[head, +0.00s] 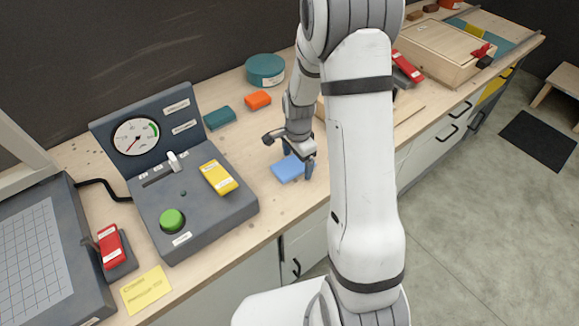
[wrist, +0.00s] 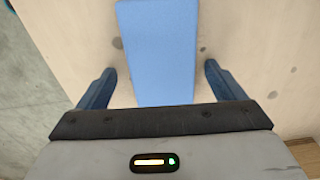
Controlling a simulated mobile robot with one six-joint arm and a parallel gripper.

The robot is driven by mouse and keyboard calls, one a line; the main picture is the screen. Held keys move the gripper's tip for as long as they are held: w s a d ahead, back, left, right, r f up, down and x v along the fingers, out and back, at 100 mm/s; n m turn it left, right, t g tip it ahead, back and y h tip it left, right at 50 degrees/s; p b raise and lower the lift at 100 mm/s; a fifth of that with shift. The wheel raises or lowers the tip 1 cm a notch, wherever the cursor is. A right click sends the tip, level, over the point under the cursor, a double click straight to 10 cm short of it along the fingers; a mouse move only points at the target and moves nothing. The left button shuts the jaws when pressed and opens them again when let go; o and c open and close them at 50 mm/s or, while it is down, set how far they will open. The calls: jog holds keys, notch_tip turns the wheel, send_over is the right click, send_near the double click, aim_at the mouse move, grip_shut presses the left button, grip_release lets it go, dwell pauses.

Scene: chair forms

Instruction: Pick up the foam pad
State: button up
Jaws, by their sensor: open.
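A flat blue pad (head: 288,169), which looks like the foam pad, lies on the wooden worktop near its front edge. In the wrist view the blue pad (wrist: 160,50) runs up from the gripper body toward the top of the picture. My gripper (head: 298,172) is over the pad with its fingers pointing down. It is open. In the wrist view the two fingers of my gripper (wrist: 161,85) stand on either side of the pad, with a gap on each side. The pad's lower end is hidden by the gripper body.
A grey control console (head: 190,190) with a gauge stands to the left. An orange block (head: 258,99), a teal block (head: 219,118) and a round teal tin (head: 265,69) lie behind the pad. A wooden box (head: 435,50) is at the back right. Bare worktop surrounds the pad.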

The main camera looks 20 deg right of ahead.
jog(key=shift+c, duration=0.2)
jog(key=c, duration=1)
